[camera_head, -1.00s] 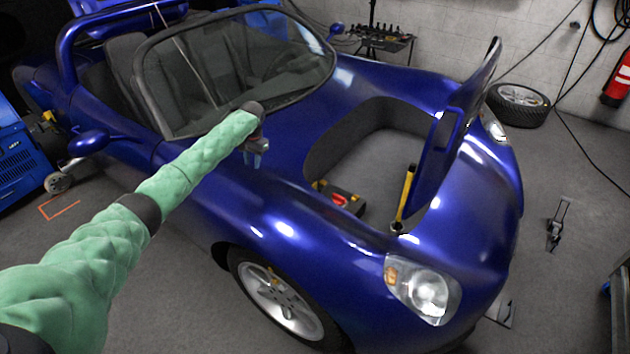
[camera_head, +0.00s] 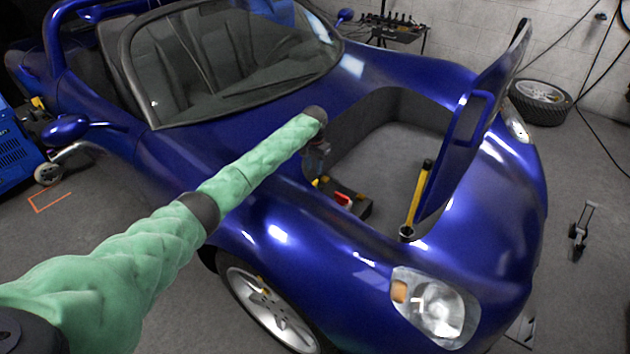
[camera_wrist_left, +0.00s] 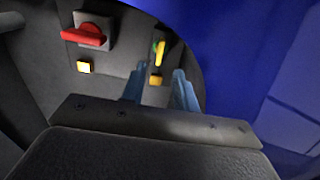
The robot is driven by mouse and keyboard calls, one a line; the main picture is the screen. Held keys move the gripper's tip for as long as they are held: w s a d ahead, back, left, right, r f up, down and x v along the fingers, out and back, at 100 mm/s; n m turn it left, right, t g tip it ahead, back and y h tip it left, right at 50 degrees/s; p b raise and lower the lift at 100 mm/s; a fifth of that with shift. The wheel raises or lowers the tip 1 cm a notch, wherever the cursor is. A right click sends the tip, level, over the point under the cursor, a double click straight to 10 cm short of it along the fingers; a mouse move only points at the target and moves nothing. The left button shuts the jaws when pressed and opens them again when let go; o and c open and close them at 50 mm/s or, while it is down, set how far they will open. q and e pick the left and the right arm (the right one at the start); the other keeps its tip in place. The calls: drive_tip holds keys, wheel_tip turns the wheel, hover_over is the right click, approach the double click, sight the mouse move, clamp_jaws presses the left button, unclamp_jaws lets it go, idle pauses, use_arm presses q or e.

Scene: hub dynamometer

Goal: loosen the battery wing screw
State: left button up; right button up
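The battery (camera_head: 362,208) is a dark box in the open front compartment of the blue car, with a red part (camera_head: 343,199) on top and small yellow parts at its left end. I cannot make out the wing screw for certain. My left gripper (camera_head: 317,160) is above the compartment's left edge, near the battery. In its wrist view the gripper (camera_wrist_left: 160,76) has its blue fingers apart, with nothing held. My right gripper is not in view.
The raised blue lid (camera_head: 470,125) stands at the compartment's right side. A yellow strut (camera_head: 417,195) leans beside it. The compartment rim (camera_head: 325,135) curves close around my gripper. The compartment floor behind the battery is clear. A wheel (camera_head: 541,97) lies by the wall.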

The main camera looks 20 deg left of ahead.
sight(314, 182)
use_arm(q)
drive_tip(key=shift+f, duration=3.45)
clamp_jaws()
